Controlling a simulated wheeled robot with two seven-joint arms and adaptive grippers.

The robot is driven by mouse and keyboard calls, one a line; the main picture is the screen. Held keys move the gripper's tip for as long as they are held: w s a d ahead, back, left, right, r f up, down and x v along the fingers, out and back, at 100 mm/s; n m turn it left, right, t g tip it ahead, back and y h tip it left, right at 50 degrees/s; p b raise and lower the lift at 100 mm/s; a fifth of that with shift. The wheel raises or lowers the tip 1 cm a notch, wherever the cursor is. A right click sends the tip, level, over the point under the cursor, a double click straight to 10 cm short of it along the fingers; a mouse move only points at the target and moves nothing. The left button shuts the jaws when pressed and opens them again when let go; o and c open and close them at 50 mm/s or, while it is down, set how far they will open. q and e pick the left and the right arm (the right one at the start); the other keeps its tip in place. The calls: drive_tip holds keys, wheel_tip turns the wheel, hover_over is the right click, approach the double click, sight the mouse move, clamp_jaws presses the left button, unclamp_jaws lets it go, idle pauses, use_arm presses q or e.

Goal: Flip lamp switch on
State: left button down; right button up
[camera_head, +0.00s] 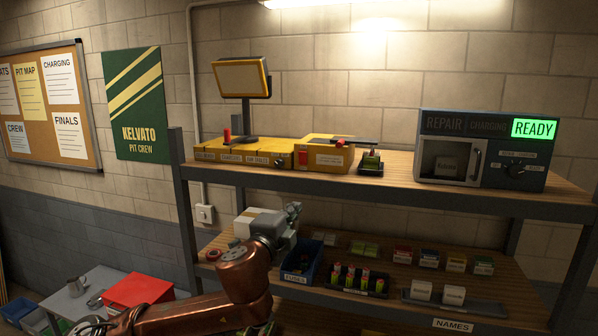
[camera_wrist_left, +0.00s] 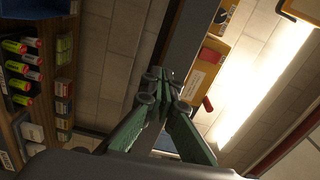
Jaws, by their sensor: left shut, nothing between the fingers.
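A lamp with a yellow-framed, dark square head (camera_head: 241,78) stands on the upper shelf. At its foot is a row of labelled yellow boxes (camera_head: 243,151) with a small red upright part (camera_head: 227,135) at the left. A red patch (camera_head: 303,159) shows on the front of the right yellow box. I cannot tell which part is the lamp switch. My left gripper (camera_head: 294,209) is below the upper shelf's front edge, apart from the boxes. In the left wrist view its green fingers (camera_wrist_left: 163,84) are together and empty, with a yellow box (camera_wrist_left: 203,77) beyond to the right. My right gripper is out of view.
The upper shelf's dark front rail (camera_head: 390,194) lies above my left gripper. A charger unit (camera_head: 482,150) reading READY stands at the right. A blue bin (camera_head: 302,261) and battery-like cylinders (camera_head: 357,278) are on the lower shelf. A white wall plate (camera_head: 204,214) is left of my gripper.

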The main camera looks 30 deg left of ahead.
sight(302, 154)
use_arm(q)
drive_tip(key=s+a+r+t+y, duration=0.1)
drive_tip(key=s+r, duration=0.2)
drive_tip(key=r, duration=0.5)
drive_tip(key=shift+s+a+r, duration=0.15)
drive_tip(key=shift+s+r, duration=0.15)
drive_tip(key=shift+s, duration=0.1)
drive_tip(key=shift+w, duration=0.1)
drive_tip(key=p+x, duration=0.1)
drive_tip(key=x, duration=0.3)
drive_tip(key=p+x, duration=0.2)
drive_tip(key=x, duration=0.2)
drive_tip(key=p+x, duration=0.1)
drive_tip(key=x, duration=0.3)
drive_tip(key=shift+w+a+r+p, duration=0.1)
drive_tip(key=shift+w+r+p, duration=0.15)
drive_tip(key=shift+r+p, duration=0.1)
drive_tip(key=shift+w+a, duration=0.2)
drive_tip(key=shift+w, duration=0.4)
